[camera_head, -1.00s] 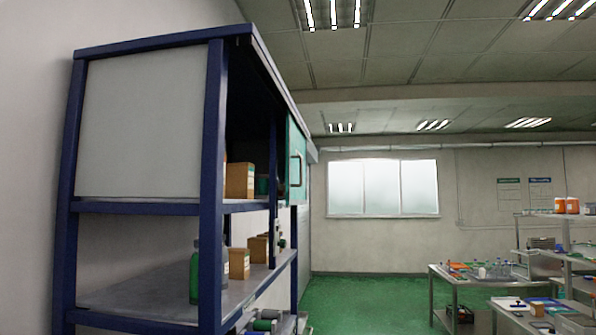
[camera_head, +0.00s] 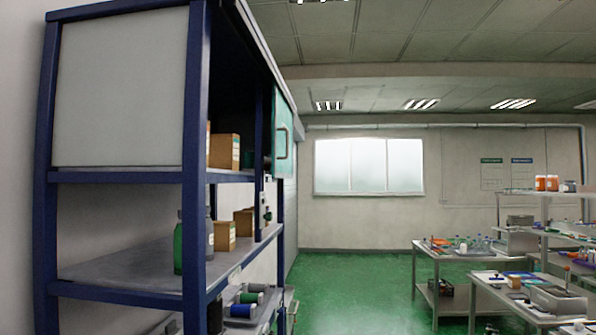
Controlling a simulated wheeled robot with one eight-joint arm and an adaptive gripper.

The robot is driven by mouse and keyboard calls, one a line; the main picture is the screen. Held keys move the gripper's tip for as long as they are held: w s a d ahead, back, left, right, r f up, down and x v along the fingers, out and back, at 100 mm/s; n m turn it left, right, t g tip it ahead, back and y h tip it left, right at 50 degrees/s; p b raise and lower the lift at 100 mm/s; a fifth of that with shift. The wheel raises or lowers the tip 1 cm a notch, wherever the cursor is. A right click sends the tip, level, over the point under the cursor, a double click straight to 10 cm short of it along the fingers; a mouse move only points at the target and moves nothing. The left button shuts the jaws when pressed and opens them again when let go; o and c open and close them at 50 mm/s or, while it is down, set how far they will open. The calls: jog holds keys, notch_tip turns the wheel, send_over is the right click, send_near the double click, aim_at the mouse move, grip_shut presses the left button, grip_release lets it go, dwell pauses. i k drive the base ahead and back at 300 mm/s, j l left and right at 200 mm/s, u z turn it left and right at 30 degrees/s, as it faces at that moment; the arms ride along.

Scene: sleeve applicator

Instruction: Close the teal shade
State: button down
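The teal shade (camera_head: 283,136) is a flat teal panel with a handle (camera_head: 281,143) on its face. It is at the front of the upper compartment of the blue-framed shelf unit (camera_head: 196,120), toward its far end. The near part of that compartment is uncovered, and boxes show inside. I see the panel at a steep angle, so how far it spans is hard to tell. My gripper is not in view.
Cardboard boxes (camera_head: 224,151) and a green bottle (camera_head: 178,247) stand on the unit's shelves, with spools (camera_head: 243,304) lower down. Metal tables (camera_head: 427,249) stand at the right. Green floor (camera_head: 350,272) lies open between them and the unit.

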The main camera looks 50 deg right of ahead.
aim_at(282, 117)
jog(key=i+l+z, duration=0.2)
jog(key=l, duration=0.45)
jog(key=i+l+z, duration=0.15)
jog(key=i+l, duration=0.35)
jog(key=i+l+z, duration=0.2)
jog(key=i+l, duration=0.2)
jog(key=l, duration=0.25)
